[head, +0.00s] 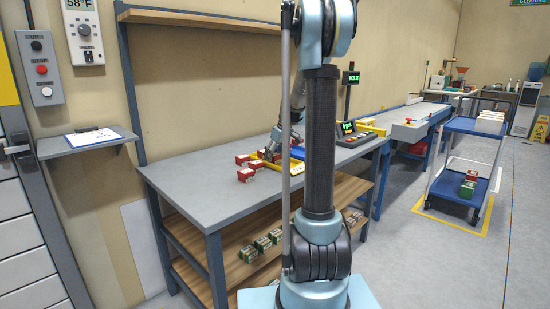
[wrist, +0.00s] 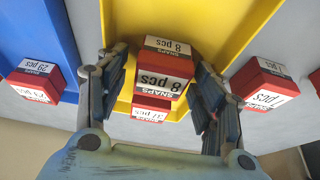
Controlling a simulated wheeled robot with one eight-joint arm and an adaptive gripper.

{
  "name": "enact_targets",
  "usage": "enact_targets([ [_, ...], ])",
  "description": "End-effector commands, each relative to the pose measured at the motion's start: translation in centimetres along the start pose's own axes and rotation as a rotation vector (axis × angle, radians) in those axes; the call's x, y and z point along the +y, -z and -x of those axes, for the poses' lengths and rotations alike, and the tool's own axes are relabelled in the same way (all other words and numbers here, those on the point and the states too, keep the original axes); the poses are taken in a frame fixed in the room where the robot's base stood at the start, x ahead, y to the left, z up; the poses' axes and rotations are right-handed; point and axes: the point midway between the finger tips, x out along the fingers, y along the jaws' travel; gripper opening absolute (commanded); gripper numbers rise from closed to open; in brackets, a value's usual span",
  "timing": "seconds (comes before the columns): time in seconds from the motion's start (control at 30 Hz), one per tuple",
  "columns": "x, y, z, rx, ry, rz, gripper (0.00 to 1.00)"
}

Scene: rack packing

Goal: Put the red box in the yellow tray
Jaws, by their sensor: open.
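In the wrist view my gripper (wrist: 161,62) is open, one finger on each side of a red box (wrist: 165,82) with a white label reading "SNAPS 8 pcs". This box lies over the yellow tray (wrist: 222,22); I cannot tell whether it rests on the tray floor. A second red box (wrist: 150,113) shows below it in the picture, near the tray's edge and partly hidden. In the head view my gripper (head: 275,146) is low over the table, partly hidden by my arm, with the yellow tray (head: 264,155) beneath.
A blue tray (wrist: 40,35) lies left of the yellow one, with a red box (wrist: 38,80) at its edge. Another red box (wrist: 262,85) is on the right. The grey table (head: 190,180) is clear at its left. A blue cart (head: 470,125) stands at right.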

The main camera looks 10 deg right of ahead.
Motion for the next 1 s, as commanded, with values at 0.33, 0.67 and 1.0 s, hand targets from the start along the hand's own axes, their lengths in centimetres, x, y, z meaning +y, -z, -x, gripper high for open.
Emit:
enact_targets([
  [0.33,0.1,0.0,1.6,0.0,-0.001,-0.002,0.61],
  [0.67,0.1,-0.1,7.7,0.0,-0.002,-0.003,0.61],
  [1.0,0.2,-0.1,11.8,0.0,-0.001,-0.002,0.61],
])
